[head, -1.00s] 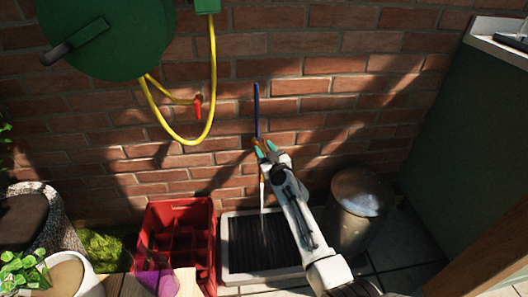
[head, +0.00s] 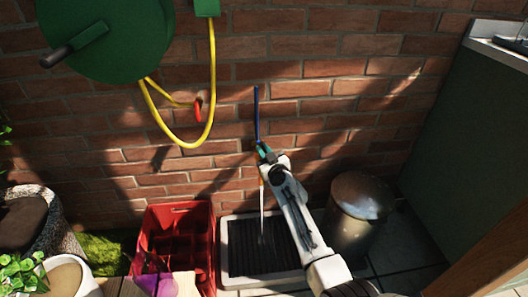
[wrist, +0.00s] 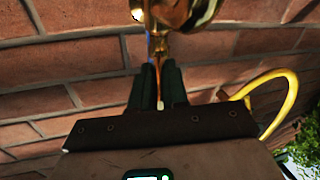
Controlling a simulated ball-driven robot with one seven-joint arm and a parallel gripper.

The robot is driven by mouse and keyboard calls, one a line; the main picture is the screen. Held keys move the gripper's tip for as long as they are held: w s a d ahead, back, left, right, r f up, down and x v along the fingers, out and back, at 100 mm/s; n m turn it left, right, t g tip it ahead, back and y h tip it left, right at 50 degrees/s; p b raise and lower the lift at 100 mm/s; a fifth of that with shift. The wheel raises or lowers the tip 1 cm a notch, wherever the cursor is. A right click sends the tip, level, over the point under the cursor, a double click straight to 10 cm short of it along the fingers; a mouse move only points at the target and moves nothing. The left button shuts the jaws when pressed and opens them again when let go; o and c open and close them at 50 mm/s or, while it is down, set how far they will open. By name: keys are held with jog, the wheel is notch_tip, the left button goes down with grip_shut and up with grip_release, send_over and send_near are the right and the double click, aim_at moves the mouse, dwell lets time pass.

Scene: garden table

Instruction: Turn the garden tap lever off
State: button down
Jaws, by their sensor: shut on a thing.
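The brass garden tap (wrist: 180,14) fills the top of the wrist view, at the brick wall below a blue pipe (head: 257,112). In the head view my gripper and arm mostly hide it. My gripper (head: 264,152) is at the tap. In the wrist view its two dark green fingers (wrist: 159,84) are close together on a thin brass piece, which looks like the tap lever (wrist: 159,50). The lever's full shape and angle are hidden. A pale stream of water (head: 262,205) runs down from the tap to a grated drain (head: 224,250).
A red crate (head: 147,235) stands left of the drain and a metal bin (head: 352,225) right of it. A yellow hose (head: 212,90) hangs from a green reel (head: 120,40) on the wall, upper left. A dark green cabinet (head: 450,150) stands on the right.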

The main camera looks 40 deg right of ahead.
dwell(0.3)
jog(key=h+p, duration=0.1)
jog(key=a+m+p, duration=0.1)
jog(key=p, duration=0.1)
jog(key=shift+w+r+g+h, duration=0.2)
jog(key=shift+r+g+h, duration=0.1)
jog(key=shift+h, duration=0.1)
jog(key=shift+w+a+f+m+g+h+p, duration=0.15)
jog(key=shift+m+g+h+p, duration=0.45)
jog(key=shift+m+h+p, duration=0.3)
jog(key=shift+f+h, duration=0.15)
jog(key=shift+h, duration=0.15)
jog(key=c, duration=1.1)
grip_release()
jog(key=shift+c, duration=0.2)
jog(key=shift+p, duration=0.3)
